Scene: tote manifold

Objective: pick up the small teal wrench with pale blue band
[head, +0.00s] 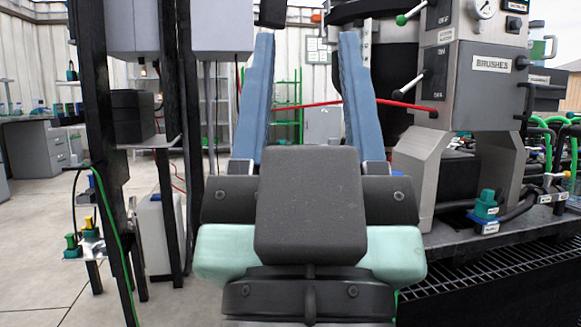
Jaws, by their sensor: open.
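My gripper (308,45) fills the middle of the head view, with its two long blue fingers pointing up and away, wide apart. It is open, and nothing shows between the fingers except the far background and a red hose crossing behind. I cannot make out the small teal wrench with a pale blue band in this view. The gripper's dark body hides what lies directly behind it.
A grey machine (478,85) labelled BRUSHES stands at the right on a dark bench. A teal fitting (486,206) sits on that bench. Dark posts and a grey cabinet (158,235) stand at the left. Open floor (50,215) lies farther left.

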